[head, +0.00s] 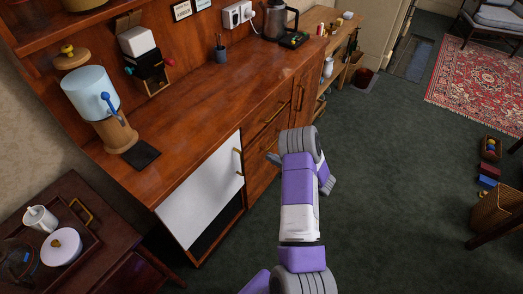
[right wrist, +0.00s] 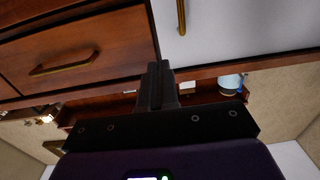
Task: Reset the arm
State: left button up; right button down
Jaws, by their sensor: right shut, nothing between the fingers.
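My right arm (head: 298,190), purple and white, reaches up from the bottom middle of the head view. It is bent in front of the wooden cabinet's drawers. My right gripper (head: 273,158) is mostly hidden behind the arm, with only a grey tip showing on the left side. In the right wrist view the gripper's dark fingers (right wrist: 158,85) are together with nothing between them. They point towards the cabinet front, near the edge between a drawer (right wrist: 75,55) and the white door (right wrist: 225,30). My left gripper is out of view.
The long wooden cabinet (head: 205,110) carries a dispenser (head: 90,92) and a kettle (head: 275,18). A dark side table (head: 110,240) with a tray stands lower left. Green carpet (head: 400,170) is open to the right, with a red rug (head: 480,72) beyond.

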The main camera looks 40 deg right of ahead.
jog(key=shift+s+d, duration=0.1)
jog(key=shift+s, duration=0.55)
jog(key=shift+f, duration=0.1)
jog(key=w+a+f+m+g+h+p, duration=0.4)
jog(key=a+f+g, duration=0.45)
jog(key=a, duration=0.75)
jog(key=s+a+f+g+y, duration=0.1)
jog(key=s+a+g, duration=0.3)
jog(key=s+a, duration=0.4)
jog(key=s+a+f+m+g+y+p, duration=0.1)
jog(key=s+a+g+y, duration=0.2)
jog(key=s+a, duration=0.5)
jog(key=a+g, duration=0.1)
jog(key=a, duration=0.6)
jog(key=shift+s+a, duration=0.15)
jog(key=shift+g, duration=0.25)
